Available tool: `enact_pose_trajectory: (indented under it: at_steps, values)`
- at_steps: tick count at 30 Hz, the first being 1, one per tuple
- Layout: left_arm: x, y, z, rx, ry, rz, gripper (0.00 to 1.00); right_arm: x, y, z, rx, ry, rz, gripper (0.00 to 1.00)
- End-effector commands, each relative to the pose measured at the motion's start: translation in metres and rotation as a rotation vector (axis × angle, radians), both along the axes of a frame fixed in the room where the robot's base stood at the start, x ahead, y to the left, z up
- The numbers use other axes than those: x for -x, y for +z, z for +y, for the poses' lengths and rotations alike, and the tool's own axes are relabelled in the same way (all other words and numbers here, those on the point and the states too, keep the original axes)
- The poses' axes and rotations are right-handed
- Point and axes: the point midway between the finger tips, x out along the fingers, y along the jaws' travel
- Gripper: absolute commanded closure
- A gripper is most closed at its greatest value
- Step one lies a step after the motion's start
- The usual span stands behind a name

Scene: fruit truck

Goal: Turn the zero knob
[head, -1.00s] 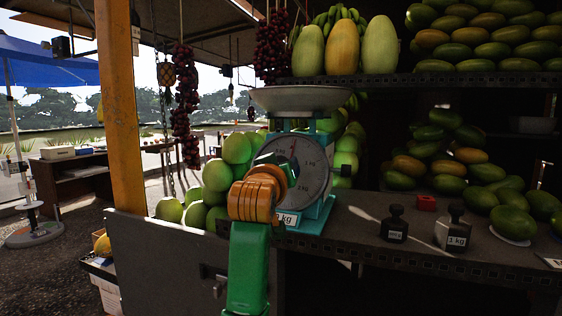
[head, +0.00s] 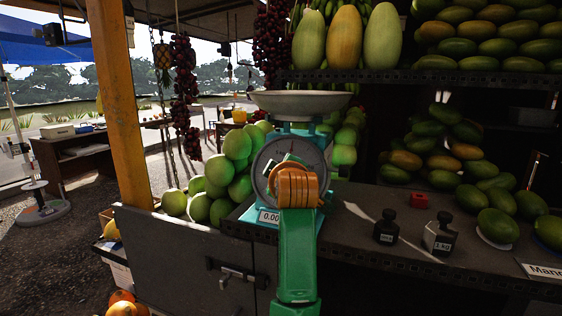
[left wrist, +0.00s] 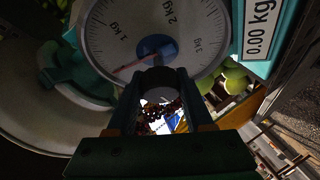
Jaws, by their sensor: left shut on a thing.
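The scale with a teal body and a white pan (head: 300,104) stands on the counter, its round white dial (head: 313,152) facing me. In the left wrist view the dial (left wrist: 110,45) has a blue hub and a red needle. The zero knob (left wrist: 160,80), a dark grey cylinder, sits below the hub between my left fingers. My left gripper (left wrist: 160,92) is shut on it. In the head view my left gripper (head: 288,163) covers the lower dial, and the knob is hidden there. My right gripper is not in view.
Two dark weights, one (head: 386,227) beside another (head: 440,234), and a red block (head: 418,200) stand on the counter (head: 355,222) right of the scale. Green mangoes (head: 222,172) are piled left of it. A shelf (head: 450,76) of fruit is above. A grey panel (head: 180,260) fronts the stall.

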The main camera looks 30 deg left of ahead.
Motion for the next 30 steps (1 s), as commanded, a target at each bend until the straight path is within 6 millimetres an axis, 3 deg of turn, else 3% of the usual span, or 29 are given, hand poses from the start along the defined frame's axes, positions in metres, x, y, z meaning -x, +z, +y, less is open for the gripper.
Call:
enact_pose_trajectory:
  at_steps: [6, 22, 23, 24, 26, 30]
  values:
    - [-0.0003, 0.0026, -0.0003, 0.054, 0.025, -0.016, 1.00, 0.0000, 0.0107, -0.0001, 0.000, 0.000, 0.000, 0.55]
    - [-0.0001, 0.0007, 0.0000, 0.073, 0.035, -0.021, 1.00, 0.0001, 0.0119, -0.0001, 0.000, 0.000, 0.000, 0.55]
    - [-0.0001, 0.0007, 0.0000, 0.073, 0.035, -0.021, 0.46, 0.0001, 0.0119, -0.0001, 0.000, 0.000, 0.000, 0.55]
    - [-0.0001, 0.0007, 0.0000, 0.073, 0.035, -0.021, 0.35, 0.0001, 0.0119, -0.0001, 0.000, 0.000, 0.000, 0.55]
    - [-0.0001, 0.0005, -0.0001, 0.074, 0.035, -0.020, 0.19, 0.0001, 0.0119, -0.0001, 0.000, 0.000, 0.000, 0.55]
    - [-0.0001, 0.0003, 0.0000, 0.074, 0.035, -0.020, 0.19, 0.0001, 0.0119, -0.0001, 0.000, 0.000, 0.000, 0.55]
